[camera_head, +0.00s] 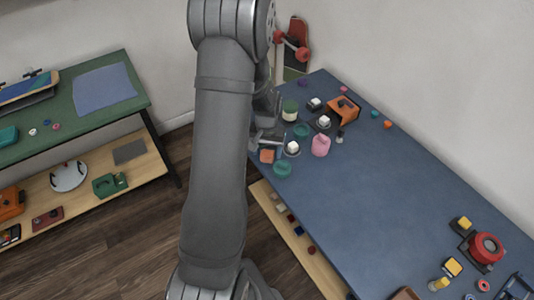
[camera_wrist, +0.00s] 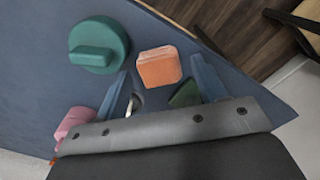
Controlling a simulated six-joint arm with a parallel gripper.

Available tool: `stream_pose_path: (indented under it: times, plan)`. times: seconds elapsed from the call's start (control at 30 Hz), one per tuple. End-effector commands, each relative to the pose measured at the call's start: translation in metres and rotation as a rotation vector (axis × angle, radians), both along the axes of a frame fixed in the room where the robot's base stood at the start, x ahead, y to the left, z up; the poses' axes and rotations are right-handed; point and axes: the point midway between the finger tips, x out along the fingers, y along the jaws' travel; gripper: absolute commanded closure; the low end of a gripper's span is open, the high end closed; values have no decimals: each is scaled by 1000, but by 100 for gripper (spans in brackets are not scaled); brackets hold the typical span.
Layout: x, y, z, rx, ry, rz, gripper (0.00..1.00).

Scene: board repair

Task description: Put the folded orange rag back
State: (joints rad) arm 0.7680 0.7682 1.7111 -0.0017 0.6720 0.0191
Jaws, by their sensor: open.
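The folded orange rag (camera_head: 267,156) lies on the blue table near its left edge. In the wrist view the rag (camera_wrist: 158,66) is a small block-like square ahead of the jaws. My gripper (camera_head: 268,138) is over this end of the table, partly hidden by my arm. In the wrist view my gripper (camera_wrist: 159,78) is open, with one blue-grey finger on each side of the rag's line. It holds nothing; whether the fingers are level with the rag I cannot tell.
A teal lidded thing (camera_wrist: 99,45) sits left of the rag; a pink bottle (camera_head: 320,145) and white-topped item (camera_head: 292,148) stand nearby. The blue table (camera_head: 390,190) is clear in its middle. A green bench (camera_head: 120,105) stands left, across a floor gap.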

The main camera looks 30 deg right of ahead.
Motion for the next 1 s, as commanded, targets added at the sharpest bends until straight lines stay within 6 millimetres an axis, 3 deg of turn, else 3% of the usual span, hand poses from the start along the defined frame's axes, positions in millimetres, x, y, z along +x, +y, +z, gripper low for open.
stream_pose_path:
  times: [0.3,0.5,1.0]
  plan:
    - [1,-1,66,-4,-4,0,35]
    - [1,-1,92,-1,-1,0,35]
    - [1,-1,99,0,0,0,35]
